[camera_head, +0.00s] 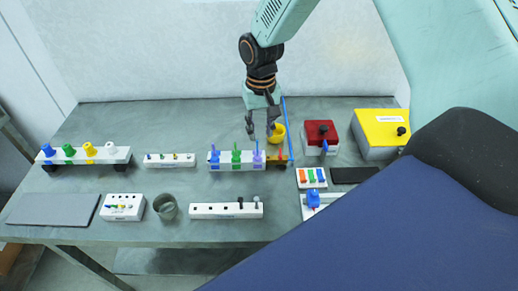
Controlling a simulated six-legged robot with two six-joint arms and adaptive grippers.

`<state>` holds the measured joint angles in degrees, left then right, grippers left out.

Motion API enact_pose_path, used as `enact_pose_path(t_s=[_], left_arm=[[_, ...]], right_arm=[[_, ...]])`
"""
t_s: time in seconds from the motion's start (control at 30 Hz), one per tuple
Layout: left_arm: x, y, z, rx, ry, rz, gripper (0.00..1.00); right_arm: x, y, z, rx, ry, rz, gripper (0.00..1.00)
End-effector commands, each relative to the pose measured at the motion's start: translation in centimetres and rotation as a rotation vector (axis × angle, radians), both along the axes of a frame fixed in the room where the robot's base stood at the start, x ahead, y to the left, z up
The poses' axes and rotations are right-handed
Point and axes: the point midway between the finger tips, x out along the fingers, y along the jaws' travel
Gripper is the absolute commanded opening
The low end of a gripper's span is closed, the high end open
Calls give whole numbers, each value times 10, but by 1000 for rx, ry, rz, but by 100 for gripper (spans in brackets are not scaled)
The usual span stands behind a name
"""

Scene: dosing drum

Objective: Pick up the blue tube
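A white rack (236,165) stands near the middle of the table with three coloured upright tubes in it. The blue tube (214,156) is at its left end, a green tube (236,157) is in the middle and a violet-blue tube (257,158) is at the right. My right gripper (262,127) points down above and behind the right half of the rack. Its fingers are apart with nothing seen between them, and it is to the right of the blue tube. My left gripper is not in view.
A yellow cup (276,134) is close beside the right gripper. A red box (320,136) and a yellow box (380,132) stand to the right. Holders and a dark cup (165,207) stand in front and left. A grey mat (54,209) lies front left.

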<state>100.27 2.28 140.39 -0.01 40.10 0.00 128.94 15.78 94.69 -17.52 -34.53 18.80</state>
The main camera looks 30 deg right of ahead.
Motion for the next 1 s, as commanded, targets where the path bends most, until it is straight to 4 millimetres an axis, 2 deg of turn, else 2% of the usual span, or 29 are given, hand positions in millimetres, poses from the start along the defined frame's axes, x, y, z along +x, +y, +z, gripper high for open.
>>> enact_pose_path(t_s=[0.4, 0.7, 1.0], left_arm=[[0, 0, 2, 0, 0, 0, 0], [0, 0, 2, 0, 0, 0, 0], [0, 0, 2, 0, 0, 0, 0]], right_arm=[[0, 7, -53, -1, 0, 2, 34], [0, 7, -58, -1, -2, 4, 34], [-1, 6, -58, -1, -2, 3, 10]])
